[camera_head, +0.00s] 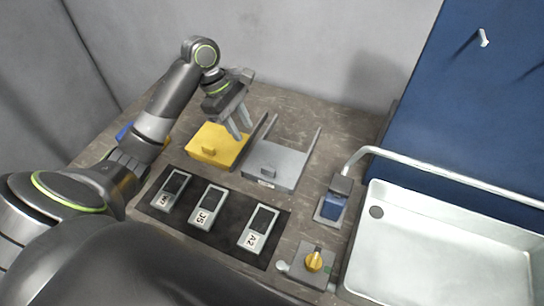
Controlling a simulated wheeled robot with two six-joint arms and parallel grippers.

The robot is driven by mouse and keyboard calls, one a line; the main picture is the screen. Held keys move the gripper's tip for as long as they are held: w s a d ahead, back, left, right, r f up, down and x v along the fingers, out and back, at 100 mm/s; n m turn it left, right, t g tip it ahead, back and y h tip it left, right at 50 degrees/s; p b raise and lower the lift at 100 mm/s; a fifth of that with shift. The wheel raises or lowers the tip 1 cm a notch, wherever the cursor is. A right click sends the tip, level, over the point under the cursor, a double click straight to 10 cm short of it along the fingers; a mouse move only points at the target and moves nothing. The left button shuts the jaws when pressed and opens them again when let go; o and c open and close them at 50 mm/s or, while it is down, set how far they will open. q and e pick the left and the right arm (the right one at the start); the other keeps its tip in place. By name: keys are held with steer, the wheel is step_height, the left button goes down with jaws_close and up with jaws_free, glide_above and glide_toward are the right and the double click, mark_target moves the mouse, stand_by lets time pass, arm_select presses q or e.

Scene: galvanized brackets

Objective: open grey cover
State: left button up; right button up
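The grey cover (279,160) is a flat grey panel on the worktop, right of a yellow cover (225,143). It has a small grey handle (268,172) near its front edge and a small label below. My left gripper (239,130) points down above the back right of the yellow cover, left of the grey cover and behind its handle. Its two fingers are apart, with nothing seen between them. I cannot tell whether the fingertips touch the yellow cover. My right gripper is not in view.
Two rails run back from the grey cover. In front, a black mat (228,236) holds three labelled devices. A blue-and-grey block (333,204), a yellow knob (314,261) and a white basin (440,245) with a curved pipe are on the right. A grey wall stands behind.

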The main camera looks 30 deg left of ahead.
arm_select(q)
steer(key=r, duration=0.1)
steer(key=b, duration=0.4)
glide_toward(267, 168)
steer(key=shift+n, duration=0.3)
steer(key=x, duration=0.7)
steer(key=shift+d+f, duration=0.2)
steer(key=shift+f, duration=0.15)
steer(key=shift+d+f, duration=0.25)
steer(key=shift+f, duration=0.45)
steer(key=shift+c, duration=0.3)
jaws_close()
